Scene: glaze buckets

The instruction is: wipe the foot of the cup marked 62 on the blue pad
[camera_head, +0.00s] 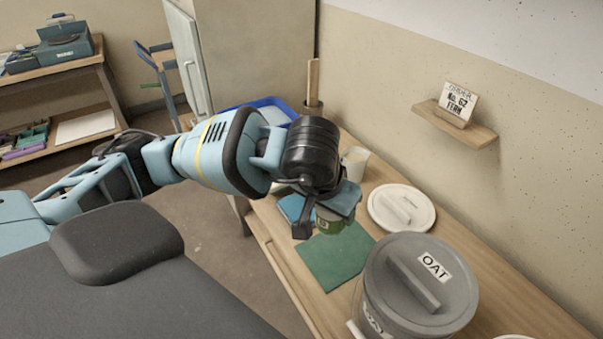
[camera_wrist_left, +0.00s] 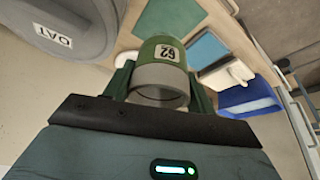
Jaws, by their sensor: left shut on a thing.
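The cup marked 62 (camera_wrist_left: 166,55) is green on its label side and lower part, with a bare grey band around its open mouth, which faces my wrist camera. My left gripper (camera_wrist_left: 158,88) is shut on it, one finger on each side. In the head view the cup (camera_head: 335,221) hangs under my left gripper (camera_head: 328,200), partly hidden by it, over the far end of the green mat. The blue pad (camera_head: 292,207) lies just left of the cup, partly behind my gripper; it also shows in the wrist view (camera_wrist_left: 207,50). The cup's foot is hidden. My right gripper is out of view.
A grey bucket lidded OAT (camera_head: 405,280) stands near on the bench. The green mat (camera_head: 332,262) is bare. A white lid (camera_head: 401,208), a pale cup (camera_head: 355,162) and a blue tray (camera_head: 278,103) lie farther back. A wall shelf (camera_head: 455,125) holds a No. 62 FERN card.

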